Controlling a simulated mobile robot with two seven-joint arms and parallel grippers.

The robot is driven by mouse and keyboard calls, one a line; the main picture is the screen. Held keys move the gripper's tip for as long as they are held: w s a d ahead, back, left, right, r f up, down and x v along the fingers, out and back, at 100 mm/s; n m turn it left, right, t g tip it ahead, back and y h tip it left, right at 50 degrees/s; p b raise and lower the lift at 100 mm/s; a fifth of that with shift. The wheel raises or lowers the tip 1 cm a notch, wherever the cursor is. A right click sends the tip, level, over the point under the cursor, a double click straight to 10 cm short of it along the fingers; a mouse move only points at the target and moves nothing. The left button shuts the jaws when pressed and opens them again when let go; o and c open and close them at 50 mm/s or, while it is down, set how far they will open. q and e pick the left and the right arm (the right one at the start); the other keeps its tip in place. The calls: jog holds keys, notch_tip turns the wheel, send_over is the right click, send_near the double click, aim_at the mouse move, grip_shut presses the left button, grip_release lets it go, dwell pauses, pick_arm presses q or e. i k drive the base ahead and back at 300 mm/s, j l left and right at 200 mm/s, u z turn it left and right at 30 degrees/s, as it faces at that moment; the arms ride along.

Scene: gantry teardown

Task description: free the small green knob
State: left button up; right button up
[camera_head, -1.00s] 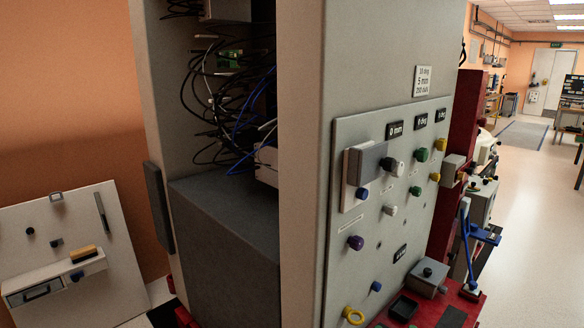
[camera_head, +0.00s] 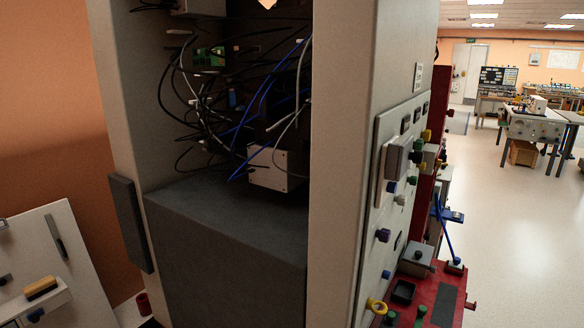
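A small green knob (camera_head: 412,180) sits on the grey panel (camera_head: 372,262) on the right side of the tall cabinet, seen at a steep angle. A second green knob (camera_head: 418,144) is higher on the same panel, partly crowded by neighbouring knobs. I cannot tell from here how either is fixed. Neither of my grippers shows in the view.
The open cabinet (camera_head: 333,170) holds loose cables and a white box (camera_head: 278,168) above a dark grey block (camera_head: 225,240).

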aim_at(414, 181)
jog(key=j, duration=0.45)
jog(key=l+z, duration=0.25)
jog(key=l, duration=0.2)
jog(key=i+l+z, duration=0.1)
jog(key=l+z, duration=0.15)
jog(key=l, duration=0.2)
jog(key=i+l, duration=0.15)
jog(key=l, duration=0.25)
jog(key=i+l, duration=0.1)
jog(key=l, duration=0.3)
jog(key=i+l+u, duration=0.1)
jog(key=l, duration=0.3)
jog(key=i+l, duration=0.2)
jog(key=l, duration=0.2)
jog(key=i+l, duration=0.1)
jog(key=l, duration=0.35)
jog(key=i+l, duration=0.1)
jog(key=l, duration=0.3)
jog(key=i+l+u, duration=0.1)
jog(key=l, duration=0.3)
